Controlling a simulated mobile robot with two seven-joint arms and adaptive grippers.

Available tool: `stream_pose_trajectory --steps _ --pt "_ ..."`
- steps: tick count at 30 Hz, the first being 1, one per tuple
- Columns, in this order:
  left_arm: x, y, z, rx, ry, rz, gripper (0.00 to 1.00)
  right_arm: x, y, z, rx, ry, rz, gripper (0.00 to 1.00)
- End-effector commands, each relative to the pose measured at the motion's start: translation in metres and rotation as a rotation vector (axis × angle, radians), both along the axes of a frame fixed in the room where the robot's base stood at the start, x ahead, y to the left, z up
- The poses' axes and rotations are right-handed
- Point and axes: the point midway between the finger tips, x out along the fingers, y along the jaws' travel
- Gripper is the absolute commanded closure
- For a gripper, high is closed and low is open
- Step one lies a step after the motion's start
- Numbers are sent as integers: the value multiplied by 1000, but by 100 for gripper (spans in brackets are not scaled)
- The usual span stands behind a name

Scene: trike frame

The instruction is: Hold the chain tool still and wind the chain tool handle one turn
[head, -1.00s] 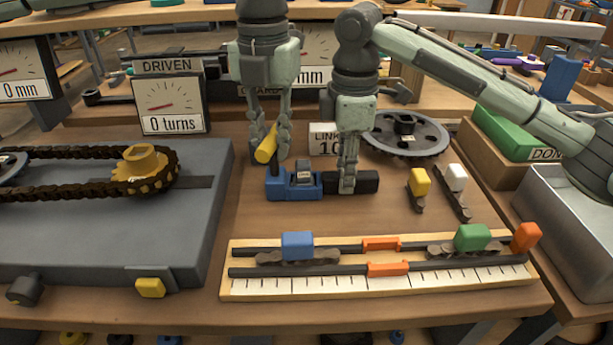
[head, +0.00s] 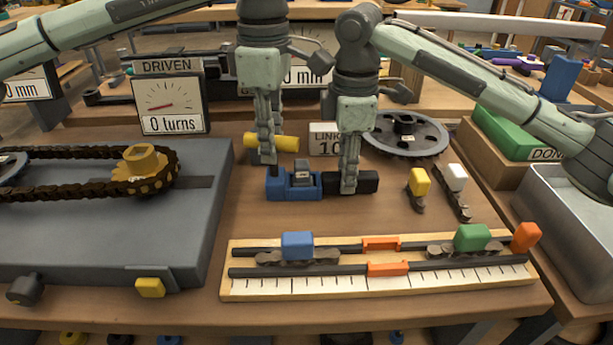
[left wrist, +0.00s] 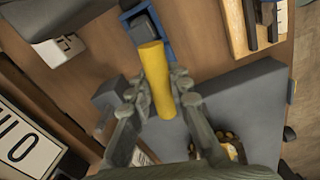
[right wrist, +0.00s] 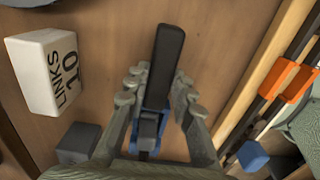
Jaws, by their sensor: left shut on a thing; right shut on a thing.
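The chain tool has a blue body (head: 291,187) with a black bar (head: 366,182) on its right, lying on the table. Its yellow handle (head: 272,143) sits above the blue end and points right in the head view. My left gripper (head: 267,155) is shut on the yellow handle, which also shows between its fingers in the left wrist view (left wrist: 154,75). My right gripper (head: 349,185) is shut on the black bar, which lies between its fingers in the right wrist view (right wrist: 163,70).
A ruler board (head: 330,288) with chain pieces lies in front. A yellow-topped piece (head: 420,182) and a white-topped piece (head: 455,180) lie to the right. A grey base (head: 70,225) with chain is at left. The driven dial (head: 171,104) reads 0 turns.

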Motion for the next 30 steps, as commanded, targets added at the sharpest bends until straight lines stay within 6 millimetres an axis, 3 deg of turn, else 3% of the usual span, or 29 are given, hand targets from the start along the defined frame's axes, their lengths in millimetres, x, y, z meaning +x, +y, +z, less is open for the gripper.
stream_pose_trajectory --steps 3,4,9,20,30 --pt "0 -5 3 -17 -4 -3 100 -1 5 1 12 -3 8 100" --pt "0 -6 3 -17 -4 -3 79 -1 5 1 12 -3 8 100" --pt "1 -4 2 -14 -4 1 58 -1 5 2 12 -4 8 100" --pt "1 -2 3 -10 -4 6 57 0 3 2 11 -4 5 100" --pt "2 -2 32 -9 -4 6 57 0 3 2 10 -4 4 100"
